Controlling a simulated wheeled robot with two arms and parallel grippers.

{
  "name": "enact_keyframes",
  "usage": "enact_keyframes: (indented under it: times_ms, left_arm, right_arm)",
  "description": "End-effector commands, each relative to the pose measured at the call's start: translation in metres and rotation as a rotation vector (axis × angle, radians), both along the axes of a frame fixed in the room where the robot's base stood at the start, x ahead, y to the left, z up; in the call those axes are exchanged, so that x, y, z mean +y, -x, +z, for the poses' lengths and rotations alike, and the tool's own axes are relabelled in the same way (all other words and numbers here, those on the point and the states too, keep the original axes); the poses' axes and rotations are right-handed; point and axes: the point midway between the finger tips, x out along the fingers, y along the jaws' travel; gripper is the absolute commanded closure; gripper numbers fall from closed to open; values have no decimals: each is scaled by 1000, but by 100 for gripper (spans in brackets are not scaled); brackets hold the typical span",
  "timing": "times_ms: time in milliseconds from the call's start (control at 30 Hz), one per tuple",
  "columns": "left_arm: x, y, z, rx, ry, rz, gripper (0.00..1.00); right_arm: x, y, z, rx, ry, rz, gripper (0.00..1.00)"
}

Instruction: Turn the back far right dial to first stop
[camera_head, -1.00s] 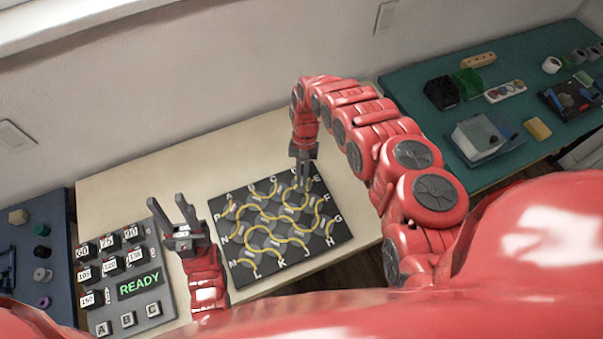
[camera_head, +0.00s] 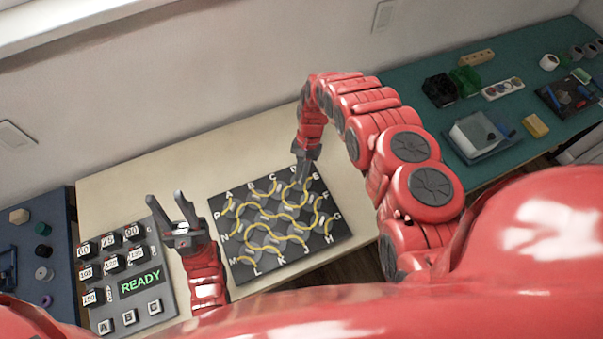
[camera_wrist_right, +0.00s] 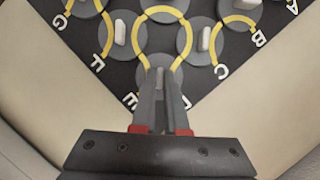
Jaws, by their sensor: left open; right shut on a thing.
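The dark square board (camera_head: 336,241) lies on the pale table, with several round grey dials, yellow curved lines and white letters around its edge. My right gripper (camera_head: 303,180) is at the board's back far right corner, near the letter E, and largely hides the dial there. In the right wrist view, my right gripper (camera_wrist_right: 161,88) is shut on the pale upright handle of this corner dial (camera_wrist_right: 159,74). Yellow line pieces run around the dial, partly behind the fingers. My left gripper (camera_head: 175,208) is open and empty, left of the board, pointing up.
A grey panel (camera_head: 158,312) with small labelled blocks and a green READY display stands left of the board. Pale table (camera_head: 140,186) is clear behind the board. A green table (camera_head: 400,80) with tools and boxes is at right, a blue one (camera_head: 58,222) at left.

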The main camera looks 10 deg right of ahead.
Motion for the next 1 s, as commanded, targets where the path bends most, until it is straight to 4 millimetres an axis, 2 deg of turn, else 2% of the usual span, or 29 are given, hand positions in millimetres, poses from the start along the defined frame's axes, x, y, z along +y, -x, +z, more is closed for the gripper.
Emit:
enact_keyframes:
  times_ms: [33, 200, 500, 667, 767, 1000]
  left_arm:
    - [0, 0, 0, 0, 0, 0, 59]
    - [0, 0, 0, 0, 0, 0, 59]
    - [0, 0, -1, 0, 0, 0, 59]
    - [0, 0, -5, 0, 0, 0, 59]
    - [0, 0, -11, 0, 0, 0, 59]
    - [0, 0, -31, 0, 0, 0, 59]
  right_arm:
    - [0, -1, 0, -2, -1, -2, 87]
    - [0, -1, 0, -1, 0, 0, 59]
    - [0, -1, 1, -1, 0, 0, 59]
    - [-3, -6, 9, -4, 1, 1, 59]
    - [-6, -9, 20, -2, 1, 1, 59]
    - [-17, -25, 66, -4, 1, -1, 59]
